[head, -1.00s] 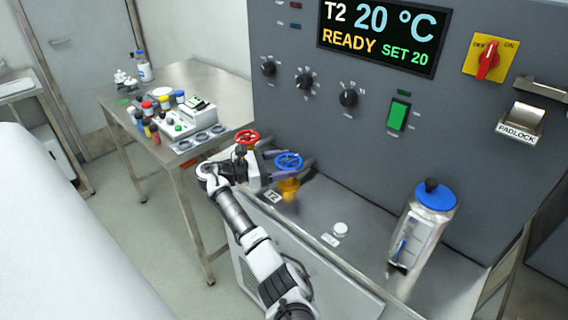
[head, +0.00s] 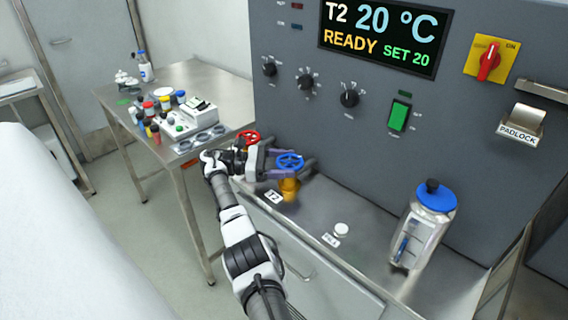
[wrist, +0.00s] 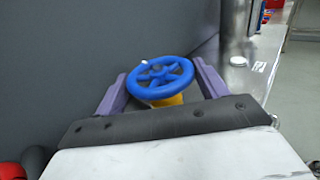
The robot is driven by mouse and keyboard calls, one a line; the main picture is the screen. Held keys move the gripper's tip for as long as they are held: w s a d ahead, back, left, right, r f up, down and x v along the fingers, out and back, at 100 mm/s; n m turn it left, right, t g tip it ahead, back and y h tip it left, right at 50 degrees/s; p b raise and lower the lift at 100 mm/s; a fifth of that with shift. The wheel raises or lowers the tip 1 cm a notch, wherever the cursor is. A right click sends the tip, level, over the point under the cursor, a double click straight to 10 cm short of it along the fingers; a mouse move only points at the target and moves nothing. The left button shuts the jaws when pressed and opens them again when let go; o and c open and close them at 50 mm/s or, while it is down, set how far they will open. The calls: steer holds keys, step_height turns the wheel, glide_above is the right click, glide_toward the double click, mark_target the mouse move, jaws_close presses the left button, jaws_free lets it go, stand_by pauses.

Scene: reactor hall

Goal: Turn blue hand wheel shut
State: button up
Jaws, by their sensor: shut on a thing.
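The blue hand wheel (head: 290,160) sits on a yellow valve body (head: 289,185) at the left end of the steel bench, beside the T2 label (head: 273,197). In the wrist view the blue wheel (wrist: 160,78) lies between the two purple fingers of my gripper (wrist: 158,85), with the yellow body (wrist: 166,101) below it. My gripper (head: 284,164) reaches it from the left and is shut on the wheel. The finger contact on the wheel's rim is partly hidden.
A red hand wheel (head: 248,139) stands just behind my gripper. The grey control panel (head: 400,150) rises close behind; the bench between wheel and vessel is mostly clear.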

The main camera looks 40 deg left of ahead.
stand_by(0.3)
steer(key=o, duration=1)
steer(key=shift+w+d, duration=0.1)
